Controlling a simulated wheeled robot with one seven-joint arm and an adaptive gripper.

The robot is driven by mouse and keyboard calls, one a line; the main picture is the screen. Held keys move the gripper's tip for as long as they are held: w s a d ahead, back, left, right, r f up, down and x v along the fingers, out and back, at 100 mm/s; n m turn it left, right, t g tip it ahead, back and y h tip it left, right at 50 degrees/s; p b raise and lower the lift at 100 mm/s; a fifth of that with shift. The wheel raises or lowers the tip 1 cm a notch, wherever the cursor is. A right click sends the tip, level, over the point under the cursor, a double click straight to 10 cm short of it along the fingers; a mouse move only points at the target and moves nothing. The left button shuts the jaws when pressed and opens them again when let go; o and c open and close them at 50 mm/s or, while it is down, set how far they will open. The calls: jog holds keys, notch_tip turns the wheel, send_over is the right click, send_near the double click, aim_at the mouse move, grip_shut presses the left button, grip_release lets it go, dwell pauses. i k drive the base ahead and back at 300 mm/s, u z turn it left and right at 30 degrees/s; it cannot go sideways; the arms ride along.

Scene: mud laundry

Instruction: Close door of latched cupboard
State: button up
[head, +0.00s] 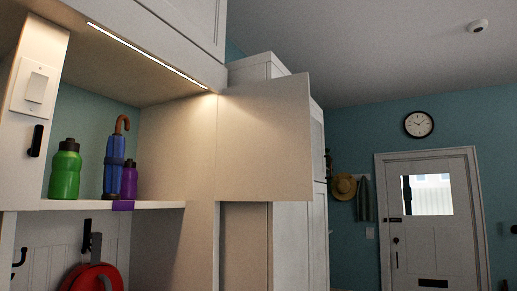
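The cupboard (150,204) is an open compartment at the left, with a lit interior. Its pale, flat door (265,140) appears to stand wide open, swung out at the right side of the compartment. A black fitting that looks like a latch (36,140) is on the left post, below a light switch. A green bottle (65,170), a blue umbrella (115,165) with a brown curved handle and a purple bottle (129,180) stand inside on the shelf. My gripper is not in view.
Below, a red round object (92,278) hangs near black hooks. An upper cabinet (185,30) overhangs the compartment. A tall white cabinet (315,210) stands behind the door. The room looks open toward the white entry door (432,250).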

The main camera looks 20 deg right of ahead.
aim_at(264, 153)
jog(key=z, duration=2.45)
jog(key=i, duration=3.8)
jog(key=u, duration=4.25)
